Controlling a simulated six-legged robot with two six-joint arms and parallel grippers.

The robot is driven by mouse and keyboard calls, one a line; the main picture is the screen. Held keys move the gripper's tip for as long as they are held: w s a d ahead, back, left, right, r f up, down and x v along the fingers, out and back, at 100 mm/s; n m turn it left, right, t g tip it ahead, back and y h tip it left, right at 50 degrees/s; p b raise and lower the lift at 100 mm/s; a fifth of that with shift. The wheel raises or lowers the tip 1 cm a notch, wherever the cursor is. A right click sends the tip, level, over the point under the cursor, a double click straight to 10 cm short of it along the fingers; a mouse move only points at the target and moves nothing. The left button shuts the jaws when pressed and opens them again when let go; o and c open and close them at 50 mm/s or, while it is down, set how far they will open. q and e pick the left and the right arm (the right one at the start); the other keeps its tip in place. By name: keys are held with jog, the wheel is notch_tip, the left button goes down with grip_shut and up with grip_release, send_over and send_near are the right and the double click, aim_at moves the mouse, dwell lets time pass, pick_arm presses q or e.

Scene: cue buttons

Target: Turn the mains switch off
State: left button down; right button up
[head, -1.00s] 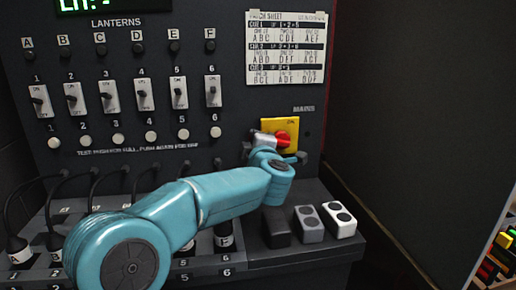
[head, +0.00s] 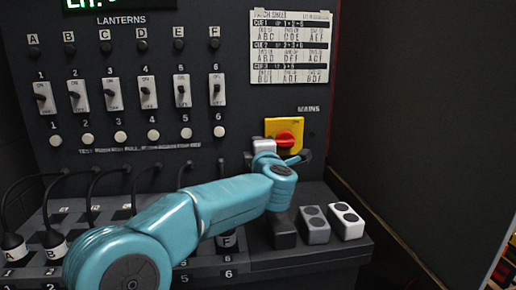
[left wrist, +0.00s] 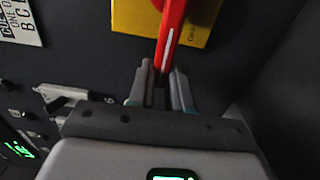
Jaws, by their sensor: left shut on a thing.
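The mains switch is a red handle (head: 288,139) on a yellow plate (head: 298,124), at the right of the dark panel under the word MAINS. My left gripper (head: 275,143) is at the switch, and my wrist hides part of the handle and plate. In the left wrist view the red handle (left wrist: 171,35), with a white line along it, runs down between the two grey fingers of my left gripper (left wrist: 160,78). The fingers are shut on it. The yellow plate (left wrist: 133,16) shows behind it. My right gripper is not in view.
Left of the switch are a row of lantern switches (head: 148,93) and round white buttons (head: 153,135). A patch sheet (head: 290,47) is above. Below stand a black block (head: 283,235), a grey block (head: 315,224) and a white block (head: 347,221). Plugs and cables are at lower left.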

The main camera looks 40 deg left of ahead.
pick_arm(q)
jog(key=c, duration=1)
grip_release()
jog(key=shift+c, duration=0.2)
jog(key=v, duration=1.6)
jog(key=shift+s+d+b, duration=0.1)
jog(key=shift+s+b, duration=0.05)
jog(key=shift+b, duration=0.25)
